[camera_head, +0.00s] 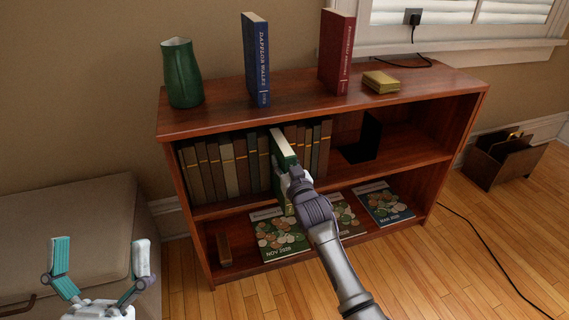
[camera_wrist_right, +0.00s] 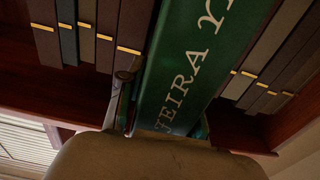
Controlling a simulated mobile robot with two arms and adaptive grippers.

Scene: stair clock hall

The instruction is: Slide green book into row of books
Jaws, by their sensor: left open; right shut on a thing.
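The green book (camera_head: 283,148) stands upright at the gap in the row of books (camera_head: 230,164) on the middle shelf, its near part sticking out in front of the row. My right gripper (camera_head: 294,182) is shut on it at the shelf front; the arm hides the book's lower part. In the right wrist view the green book (camera_wrist_right: 205,60) lies between the fingers, with brown row books (camera_wrist_right: 105,35) on both sides of it. My left gripper (camera_head: 100,272) is open and empty at the lower left, in front of the beige seat.
The bookcase (camera_head: 215,119) carries a green jug (camera_head: 182,75), a blue book (camera_head: 256,60), a red book (camera_head: 336,52) and a small yellow box (camera_head: 381,81) on top. A black bookend (camera_head: 366,138) stands right of the row. Magazines (camera_head: 281,233) lie on the bottom shelf.

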